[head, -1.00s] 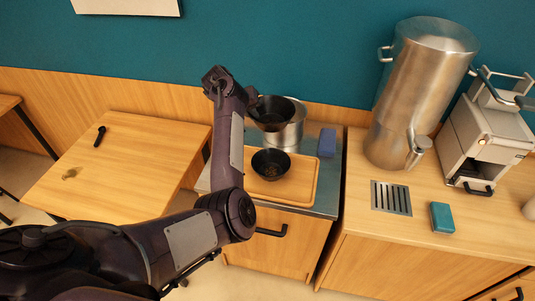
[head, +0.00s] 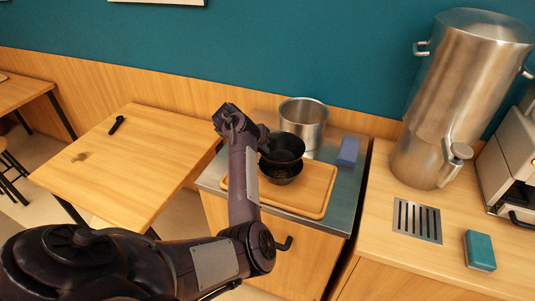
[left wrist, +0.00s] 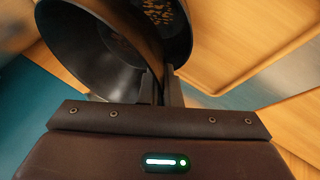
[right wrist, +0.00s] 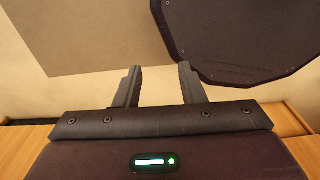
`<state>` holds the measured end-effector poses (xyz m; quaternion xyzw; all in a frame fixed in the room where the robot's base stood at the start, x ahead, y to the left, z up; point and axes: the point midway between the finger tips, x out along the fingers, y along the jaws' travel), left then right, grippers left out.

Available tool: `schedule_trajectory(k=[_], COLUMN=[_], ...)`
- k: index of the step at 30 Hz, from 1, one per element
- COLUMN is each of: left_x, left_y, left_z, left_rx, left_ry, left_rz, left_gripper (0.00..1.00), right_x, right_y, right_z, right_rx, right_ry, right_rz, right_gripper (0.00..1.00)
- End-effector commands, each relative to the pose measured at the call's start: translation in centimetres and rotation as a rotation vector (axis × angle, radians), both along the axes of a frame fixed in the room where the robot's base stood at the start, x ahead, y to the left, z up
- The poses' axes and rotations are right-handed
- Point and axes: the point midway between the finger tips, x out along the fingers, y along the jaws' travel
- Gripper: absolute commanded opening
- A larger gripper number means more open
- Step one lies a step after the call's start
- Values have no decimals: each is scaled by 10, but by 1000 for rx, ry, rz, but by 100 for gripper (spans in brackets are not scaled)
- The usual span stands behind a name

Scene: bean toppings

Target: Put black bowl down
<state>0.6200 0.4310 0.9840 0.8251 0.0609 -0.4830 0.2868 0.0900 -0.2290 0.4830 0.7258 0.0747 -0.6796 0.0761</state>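My left gripper (head: 262,136) is shut on the rim of a black bowl (head: 284,146), held low over the wooden board. In the left wrist view, the held bowl (left wrist: 85,55) fills the upper left and its wall is between the fingers. A second black bowl (head: 280,173) sits on the board, right below the held one and partly covered by it. Brown beans show in this second bowl (left wrist: 160,12). I cannot tell if the two bowls touch. My right gripper (right wrist: 160,85) is open and empty, outside the head view.
The wooden board (head: 316,194) lies on a steel-topped cabinet, with free room right of the bowls. A steel pot (head: 304,112) and a blue block (head: 348,151) stand behind. A steel dispenser (head: 445,100), drain grate (head: 417,220) and teal sponge (head: 480,250) are on the right counter.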

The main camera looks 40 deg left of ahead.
Motion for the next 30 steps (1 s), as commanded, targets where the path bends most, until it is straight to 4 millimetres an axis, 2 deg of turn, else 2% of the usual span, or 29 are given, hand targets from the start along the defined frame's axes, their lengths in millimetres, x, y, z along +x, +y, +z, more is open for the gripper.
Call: schedule_trajectory(k=[9,22,27,30], left_x=[0,0,0,0], left_y=[1,0,0,0], left_z=[-2,-12,-12,-12], left_rx=[1,0,0,0], left_ry=[-1,-1,-1,-1], left_rz=[0,0,0,0], left_gripper=[0,0,24,26], right_x=[26,18,18,18], right_y=[-3,-1,-1,-1], right_z=[0,-6,-6,-6], right_rx=[-2,0,0,0], right_ry=[-38,-28,-27,-27], right_rz=[2,2,2,2], right_gripper=[36,36,36,36])
